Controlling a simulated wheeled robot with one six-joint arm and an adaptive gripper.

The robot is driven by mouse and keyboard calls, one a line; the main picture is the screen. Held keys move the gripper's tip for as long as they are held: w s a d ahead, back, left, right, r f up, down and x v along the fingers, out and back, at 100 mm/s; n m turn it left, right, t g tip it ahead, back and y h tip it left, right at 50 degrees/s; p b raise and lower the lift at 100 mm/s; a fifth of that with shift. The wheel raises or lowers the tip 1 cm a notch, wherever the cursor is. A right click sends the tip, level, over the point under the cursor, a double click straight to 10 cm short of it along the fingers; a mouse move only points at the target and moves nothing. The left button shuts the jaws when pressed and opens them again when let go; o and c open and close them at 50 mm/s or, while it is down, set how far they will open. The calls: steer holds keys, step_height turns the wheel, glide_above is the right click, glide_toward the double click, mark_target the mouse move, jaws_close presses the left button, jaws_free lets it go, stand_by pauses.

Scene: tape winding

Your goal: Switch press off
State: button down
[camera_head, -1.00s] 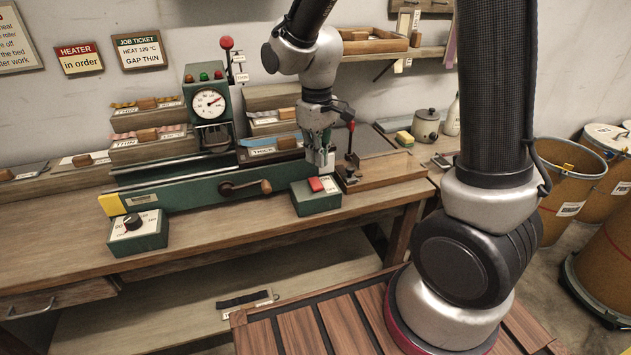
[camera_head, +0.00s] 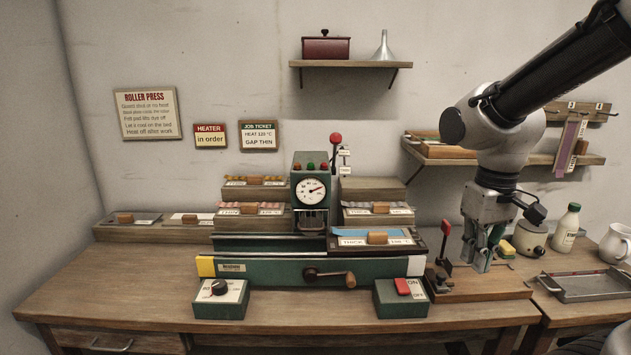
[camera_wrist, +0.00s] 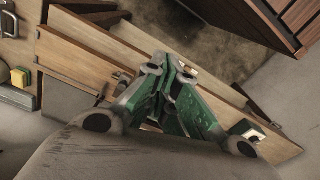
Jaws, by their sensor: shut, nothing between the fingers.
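The roller press (camera_head: 285,270) is a long green machine on the bench, with a dial gauge (camera_head: 311,191) and small lamps on its upright housing. A green box with a red rocker switch (camera_head: 402,287) labelled ON and OFF stands at its front right. A second green box with a black knob (camera_head: 219,288) stands at its front left. My gripper (camera_head: 478,265) hangs to the right of the switch box, above the wooden block with the red-handled lever. Its green fingers (camera_wrist: 172,85) are shut and empty in the wrist view, apart from the switch.
A red-handled lever (camera_head: 444,240) stands upright just left of my gripper. A crank (camera_head: 330,276) juts from the press front. A bottle (camera_head: 565,229), a pot (camera_head: 530,238) and a metal tray (camera_head: 586,286) are at the right. The bench front is mostly clear.

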steer(key=s+d+r+m+t, duration=0.3)
steer(key=s+d+r+t, duration=0.1)
steer(key=s+d+r, duration=0.2)
steer(key=shift+s+d+r, duration=0.3)
steer(key=shift+s+r, duration=0.45)
steer(key=shift+r, duration=0.05)
